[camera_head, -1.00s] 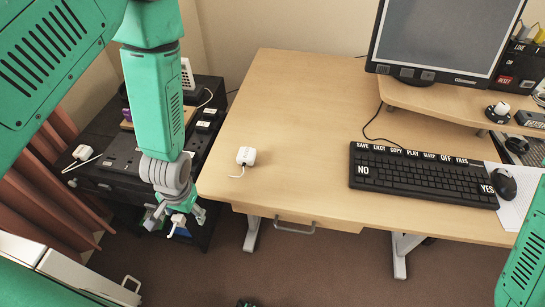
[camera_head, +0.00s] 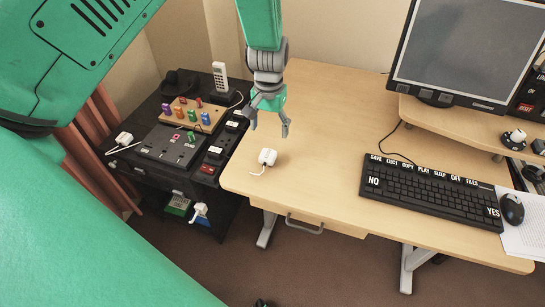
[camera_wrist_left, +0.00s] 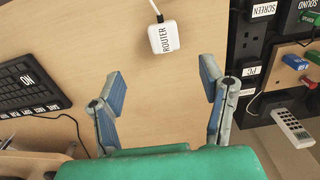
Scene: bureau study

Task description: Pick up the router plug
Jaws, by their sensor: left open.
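The router plug is a small white block (camera_head: 267,157) with a short white cord, lying on the left part of the wooden desk (camera_head: 320,110). In the left wrist view the plug (camera_wrist_left: 163,38) shows the word ROUTER on its face, with its cord running to the top edge. My left gripper (camera_head: 269,127) is open and empty, above the desk and just behind the plug in the head view. In the left wrist view the plug lies beyond the open fingertips (camera_wrist_left: 163,80), roughly in line with the gap between them. My right gripper is not in view.
A black keyboard (camera_head: 430,190), a mouse (camera_head: 512,208) and a monitor (camera_head: 455,50) stand to the right. On the left, a black cabinet (camera_head: 150,172) bears a socket panel, coloured pegs, a white phone (camera_head: 220,77) and another white plug (camera_head: 124,138). Desk around the plug is clear.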

